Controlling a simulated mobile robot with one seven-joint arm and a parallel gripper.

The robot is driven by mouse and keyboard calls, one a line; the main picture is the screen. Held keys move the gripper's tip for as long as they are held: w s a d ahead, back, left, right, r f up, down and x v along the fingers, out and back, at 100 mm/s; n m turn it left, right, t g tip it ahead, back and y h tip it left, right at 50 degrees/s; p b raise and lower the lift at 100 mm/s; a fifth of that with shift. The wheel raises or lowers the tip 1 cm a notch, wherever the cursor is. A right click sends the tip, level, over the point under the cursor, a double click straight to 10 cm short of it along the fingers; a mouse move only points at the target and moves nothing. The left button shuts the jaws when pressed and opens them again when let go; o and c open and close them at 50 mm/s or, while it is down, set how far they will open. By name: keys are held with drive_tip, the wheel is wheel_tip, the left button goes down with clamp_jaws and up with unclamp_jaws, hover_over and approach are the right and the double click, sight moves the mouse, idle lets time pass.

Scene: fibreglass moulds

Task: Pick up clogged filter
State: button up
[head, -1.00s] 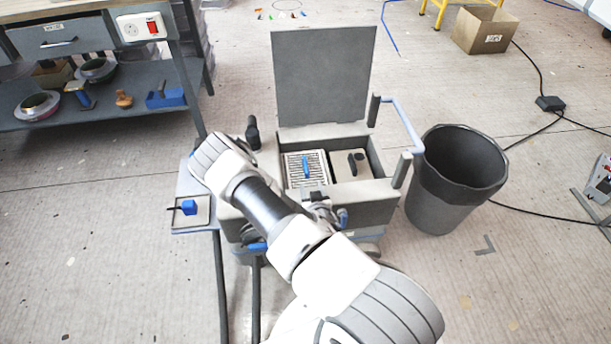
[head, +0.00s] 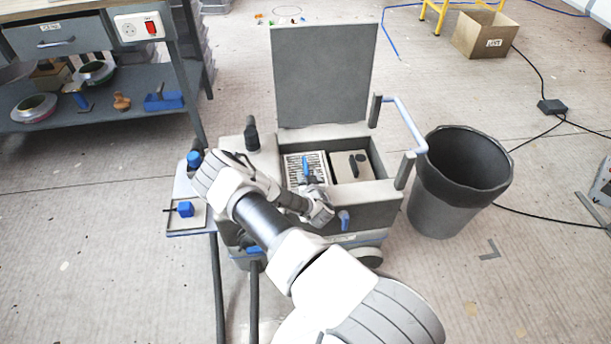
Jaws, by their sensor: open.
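The filter (head: 293,164) is a pale slatted square block with an upright blue handle (head: 306,166) on top. It sits in the left half of the open compartment of the grey machine (head: 365,213). I cannot tell from here how dirty it is. My gripper (head: 308,181) is open over the front part of the filter, just in front of the blue handle. Its fingers are small in the head view, and I cannot tell whether they touch the handle. My wrist hides the filter's front edge.
A pale block with a dark knob (head: 356,166) fills the compartment's right half. The raised lid (head: 322,75) stands behind. A blue-and-grey handlebar (head: 405,125) rises at the right, beside a dark bin (head: 440,210). A side tray (head: 200,218) holds a blue piece.

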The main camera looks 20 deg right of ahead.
clamp_jaws()
idle(1.3)
